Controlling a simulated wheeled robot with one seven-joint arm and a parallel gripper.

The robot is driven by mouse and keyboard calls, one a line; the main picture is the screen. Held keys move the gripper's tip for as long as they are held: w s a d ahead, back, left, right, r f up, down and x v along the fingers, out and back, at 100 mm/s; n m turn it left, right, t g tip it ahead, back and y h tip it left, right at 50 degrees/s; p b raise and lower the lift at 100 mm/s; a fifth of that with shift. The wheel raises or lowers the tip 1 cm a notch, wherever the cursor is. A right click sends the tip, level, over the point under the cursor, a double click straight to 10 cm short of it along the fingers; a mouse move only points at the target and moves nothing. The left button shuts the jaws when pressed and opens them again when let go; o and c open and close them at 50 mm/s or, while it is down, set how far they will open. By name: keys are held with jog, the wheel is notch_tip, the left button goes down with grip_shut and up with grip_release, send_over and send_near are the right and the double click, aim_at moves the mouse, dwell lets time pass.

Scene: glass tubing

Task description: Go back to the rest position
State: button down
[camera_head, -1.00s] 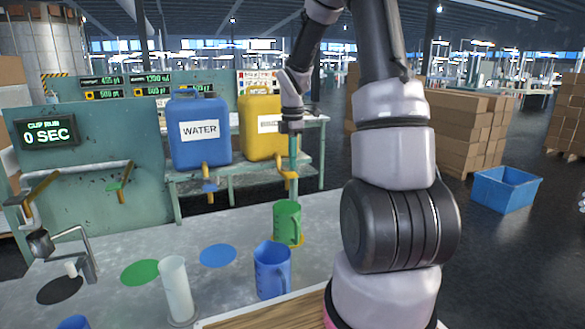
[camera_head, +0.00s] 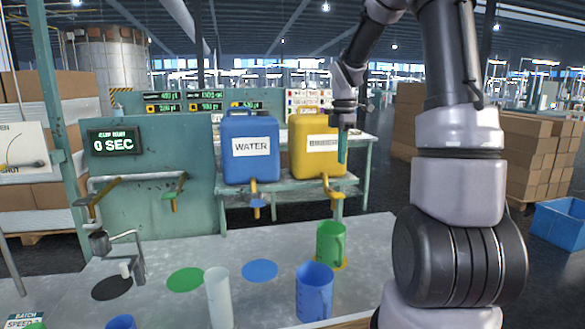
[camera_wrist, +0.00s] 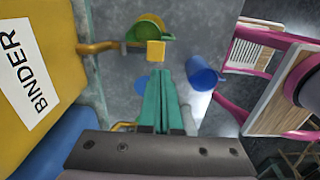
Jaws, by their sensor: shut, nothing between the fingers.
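My gripper (camera_head: 342,150) points down with its teal fingers closed and empty, in front of the right part of the yellow container (camera_head: 311,148). The fingers also show in the wrist view (camera_wrist: 160,100), with the yellow container's BINDER label (camera_wrist: 28,75) at the left. The container's yellow spout (camera_head: 333,188) is below the fingers. A green jug (camera_head: 330,243) stands below on the table, apart from the gripper, on a yellow spot. A blue jug (camera_head: 315,290) stands nearer the front and also shows in the wrist view (camera_wrist: 201,72).
A blue WATER container (camera_head: 250,147) stands left of the yellow one. The grey table (camera_head: 240,240) holds a clear cylinder (camera_head: 219,298), plus black, green (camera_head: 185,279) and blue (camera_head: 260,270) spots. A panel (camera_head: 115,141) reads 0 SEC. A blue bin (camera_head: 562,222) stands at right.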

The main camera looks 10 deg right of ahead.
jog(key=s+a+r+m+t, duration=0.2)
jog(key=s+a+r+m, duration=0.1)
jog(key=s+m, duration=0.4)
jog(key=s+a+r+m+t+y, duration=0.1)
jog(key=s+a+r+m+t, duration=0.1)
jog(key=s+r+m, duration=0.3)
jog(key=s+a+r+m+t+y, duration=0.1)
jog(key=s+a+r+m+t, duration=0.2)
jog(key=s+m, duration=0.7)
jog(key=shift+s+a+r, duration=0.35)
jog(key=shift+s+r, duration=0.35)
jog(key=shift+r, duration=0.15)
